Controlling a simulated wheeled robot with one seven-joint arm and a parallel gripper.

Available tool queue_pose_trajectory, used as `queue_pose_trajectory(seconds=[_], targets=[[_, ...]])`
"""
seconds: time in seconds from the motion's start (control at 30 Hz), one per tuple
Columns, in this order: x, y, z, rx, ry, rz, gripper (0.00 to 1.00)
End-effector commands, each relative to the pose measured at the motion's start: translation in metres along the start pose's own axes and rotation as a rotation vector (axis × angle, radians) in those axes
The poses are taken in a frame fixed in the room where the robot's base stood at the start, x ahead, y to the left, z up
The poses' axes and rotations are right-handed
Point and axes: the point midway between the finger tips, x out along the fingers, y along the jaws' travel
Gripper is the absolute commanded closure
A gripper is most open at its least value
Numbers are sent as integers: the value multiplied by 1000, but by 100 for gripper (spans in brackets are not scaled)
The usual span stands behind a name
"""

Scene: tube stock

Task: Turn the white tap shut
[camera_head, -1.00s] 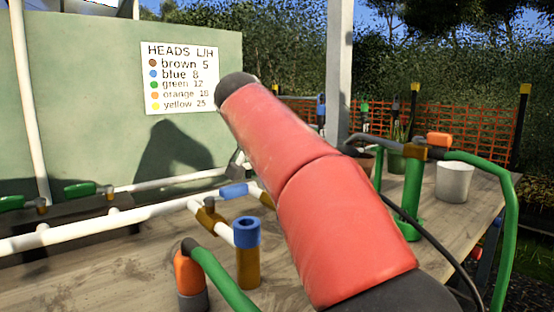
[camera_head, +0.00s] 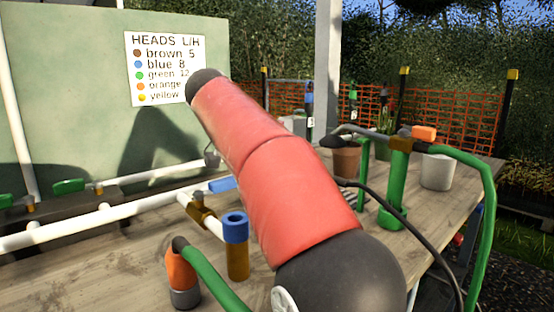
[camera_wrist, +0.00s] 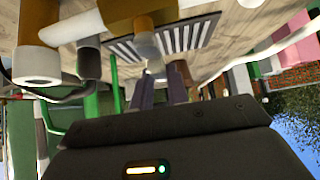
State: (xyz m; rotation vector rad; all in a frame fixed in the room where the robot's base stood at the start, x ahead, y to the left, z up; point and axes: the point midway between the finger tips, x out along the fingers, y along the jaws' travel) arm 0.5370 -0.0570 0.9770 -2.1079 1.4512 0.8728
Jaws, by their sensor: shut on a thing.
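My gripper (camera_wrist: 162,88) shows in the wrist view with its two dark fingers close together. A small pale piece (camera_wrist: 155,68) sits at the fingertips and looks like part of the white tap; its shape and turn angle are too small to read. A brown fitting (camera_wrist: 146,20) on the pipework lies just beyond it. In the head view my red arm covers the gripper and whatever it holds, so no white tap handle shows there.
In the head view, a blue-capped brown stub (camera_head: 236,247), an orange-topped fitting (camera_head: 181,272) with green hose, a blue handle (camera_head: 223,185) and white pipes crowd the left. A green standpipe (camera_head: 396,185), brown pot (camera_head: 345,160) and white pot (camera_head: 437,172) stand right.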

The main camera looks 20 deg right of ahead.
Motion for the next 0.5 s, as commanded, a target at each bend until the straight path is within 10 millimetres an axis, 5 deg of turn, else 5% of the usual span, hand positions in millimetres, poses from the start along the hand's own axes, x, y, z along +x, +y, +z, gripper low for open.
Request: queue_pose_trajectory(seconds=[0.17, 0.2, 0.33, 0.5], targets=[[0, 0, -1, 3, 1, 0, 100], [0, 0, -1, 3, 1, 0, 81], [0, 0, -1, 2, 1, 0, 64], [0, 0, 0, 1, 0, 0, 62]])
